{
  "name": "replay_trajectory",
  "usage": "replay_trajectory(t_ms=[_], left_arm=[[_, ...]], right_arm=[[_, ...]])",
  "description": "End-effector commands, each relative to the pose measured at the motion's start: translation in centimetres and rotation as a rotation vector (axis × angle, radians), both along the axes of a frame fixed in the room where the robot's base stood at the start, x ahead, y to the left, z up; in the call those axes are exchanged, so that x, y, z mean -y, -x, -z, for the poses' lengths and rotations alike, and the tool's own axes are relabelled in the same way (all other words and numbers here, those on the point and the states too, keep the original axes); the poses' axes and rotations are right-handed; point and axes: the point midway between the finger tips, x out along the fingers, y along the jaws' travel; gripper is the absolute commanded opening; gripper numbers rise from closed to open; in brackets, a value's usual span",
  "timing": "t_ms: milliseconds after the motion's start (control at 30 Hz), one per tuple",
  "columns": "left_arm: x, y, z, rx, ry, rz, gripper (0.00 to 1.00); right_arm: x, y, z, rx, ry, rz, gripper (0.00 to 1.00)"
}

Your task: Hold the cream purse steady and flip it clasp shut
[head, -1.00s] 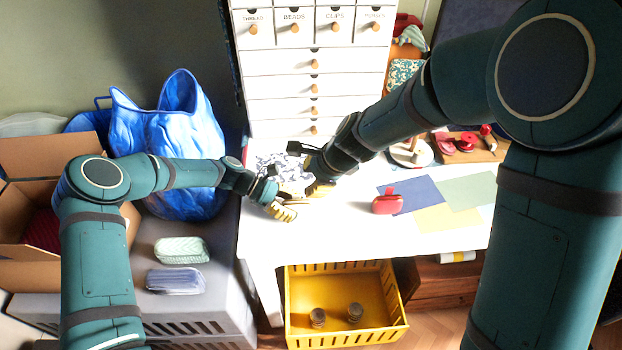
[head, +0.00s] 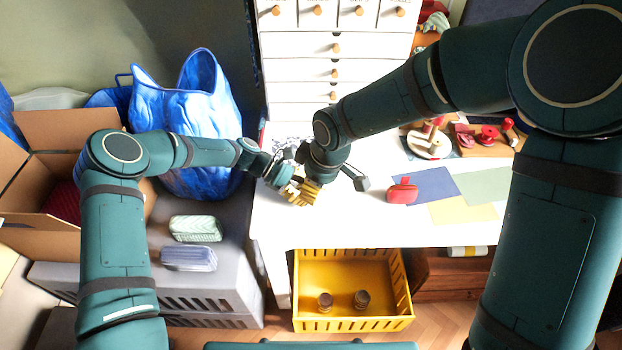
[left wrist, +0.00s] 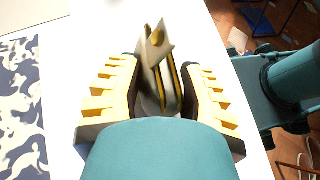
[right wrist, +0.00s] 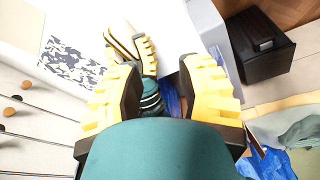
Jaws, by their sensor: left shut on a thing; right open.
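The cream purse (left wrist: 158,90) stands between the toothed yellow fingers of my left gripper (left wrist: 157,64), which is shut on it. In the left wrist view two gold frame edges show with a dark gap between them, and a pale flap with a gold stud (left wrist: 157,37) sticks up at the far end. My right gripper (right wrist: 158,70) is open and empty, its fingers toward the left gripper's yellow fingers in the right wrist view. In the head view both grippers meet over the table's left part and hide the purse.
White drawers (head: 335,75) stand behind. A blue bag (head: 185,100) is at the left, and a yellow crate (head: 350,255) below the table's front.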

Motion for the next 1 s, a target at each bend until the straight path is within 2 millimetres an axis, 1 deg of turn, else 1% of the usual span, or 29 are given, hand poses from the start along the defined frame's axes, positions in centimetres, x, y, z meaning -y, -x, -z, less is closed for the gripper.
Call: replay_trajectory(t_ms=[33, 100, 400, 500, 600, 700, 800, 900, 1000], left_arm=[[0.0, 0.0, 0.1, -0.001, -0.001, 0.000, 0.19], [0.0, 0.0, 0.1, -0.001, -0.001, 0.000, 0.19], [0.0, 0.0, 0.1, -0.001, -0.001, 0.000, 0.19], [0.0, 0.0, 0.1, -0.001, -0.001, 0.000, 0.19], [0.0, 0.0, 0.1, -0.001, -0.001, 0.000, 0.19], [0.0, 0.0, 0.1, -0.001, -0.001, 0.000, 0.19], [0.0, 0.0, 0.1, -0.001, -0.001, 0.000, 0.19], [0.0, 0.0, 0.1, -0.001, -0.001, 0.000, 0.19], [0.0, 0.0, 0.1, -0.001, -0.001, 0.000, 0.19]], right_arm=[[0.0, -0.1, 0.0, 0.032, 0.034, -0.138, 0.37], [0.0, -0.2, -0.1, 0.076, 0.088, -0.341, 0.37], [-0.2, -1.6, -0.9, 0.251, 0.344, -1.193, 0.37], [-0.4, -2.3, -1.3, 0.293, 0.434, -1.441, 0.37], [-0.6, -2.9, -1.8, 0.324, 0.514, -1.643, 0.37], [-0.8, -3.4, -2.2, 0.343, 0.575, -1.785, 0.37], [-0.9, -3.7, -2.5, 0.354, 0.612, -1.870, 0.37], [-0.9, -3.9, -2.3, 0.357, 0.630, -1.907, 0.37], [-0.9, -4.3, -1.5, 0.356, 0.633, -1.915, 0.37]])
